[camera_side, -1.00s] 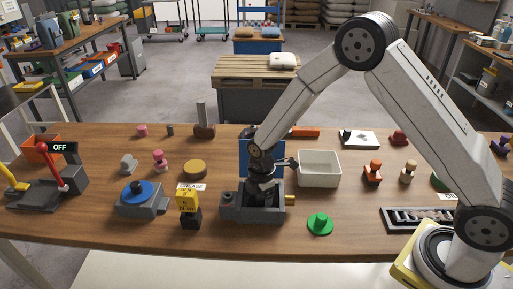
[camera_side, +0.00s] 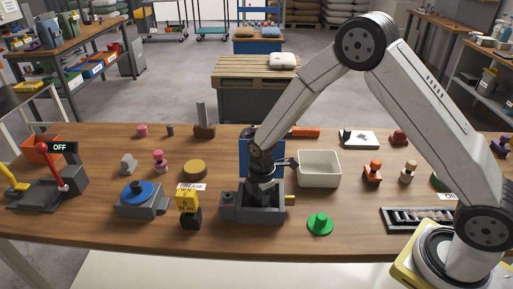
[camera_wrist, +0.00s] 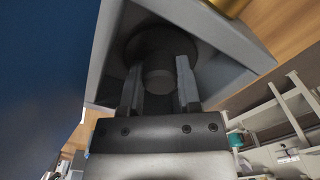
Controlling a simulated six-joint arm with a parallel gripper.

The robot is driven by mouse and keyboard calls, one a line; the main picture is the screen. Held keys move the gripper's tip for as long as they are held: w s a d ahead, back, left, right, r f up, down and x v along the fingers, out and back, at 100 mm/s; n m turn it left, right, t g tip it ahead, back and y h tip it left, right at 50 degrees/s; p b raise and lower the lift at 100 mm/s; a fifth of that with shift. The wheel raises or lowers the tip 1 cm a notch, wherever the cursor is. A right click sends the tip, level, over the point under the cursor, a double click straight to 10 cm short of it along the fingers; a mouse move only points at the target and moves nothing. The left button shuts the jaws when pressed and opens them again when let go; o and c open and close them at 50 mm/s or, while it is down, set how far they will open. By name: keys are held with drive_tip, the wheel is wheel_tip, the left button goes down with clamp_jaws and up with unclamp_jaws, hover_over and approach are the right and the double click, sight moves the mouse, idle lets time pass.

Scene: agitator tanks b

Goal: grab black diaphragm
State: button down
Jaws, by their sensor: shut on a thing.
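The black diaphragm (camera_wrist: 148,45) shows in the wrist view as a dark round disc with a short knob, inside a grey open-topped housing (camera_wrist: 232,35). My gripper (camera_wrist: 158,76) is shut on the knob, with one finger on each side. In the side view, my gripper (camera_side: 262,190) points down into the grey housing (camera_side: 240,214) at the table's middle front. The diaphragm is hidden there by the gripper and the housing wall.
A blue panel (camera_side: 247,145) stands behind the housing. A yellow grease unit (camera_side: 188,200) is to its left, a white bin (camera_side: 319,169) and a green knobbed disc (camera_side: 320,224) to its right. A brass fitting (camera_side: 290,200) sticks out of the housing's right side.

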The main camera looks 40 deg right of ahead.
drive_tip(key=shift+r, duration=0.2)
drive_tip(key=shift+r, duration=0.9)
drive_tip(key=s+d+r, duration=0.1)
drive_tip(key=s+r, duration=1)
drive_tip(key=s, duration=0.3)
drive_tip(key=shift+d, duration=0.2)
